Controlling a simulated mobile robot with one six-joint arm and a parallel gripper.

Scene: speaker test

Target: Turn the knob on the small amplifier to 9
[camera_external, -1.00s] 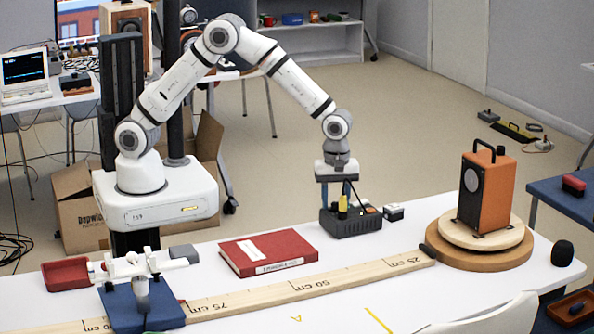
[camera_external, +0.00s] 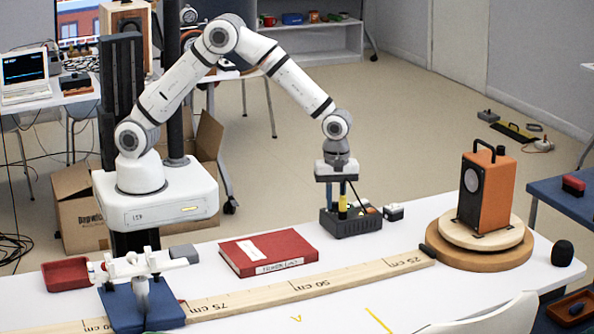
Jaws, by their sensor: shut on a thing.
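The small amplifier (camera_external: 351,226) is a dark grey box on the white table, below the end of my arm. My gripper (camera_external: 337,200) points straight down over its top, and its fingers reach down to the amplifier. It is shut on the knob, which is mostly hidden by the fingers. A yellow piece (camera_external: 342,212) shows at the fingers. The knob's pointer and the numbers of its scale cannot be read at this size.
A small black-and-white block (camera_external: 393,212) stands just right of the amplifier. A red book (camera_external: 268,252) lies to the left, with a long wooden ruler (camera_external: 330,284) in front. An orange speaker (camera_external: 487,190) stands on a round wooden turntable (camera_external: 470,257) at the right.

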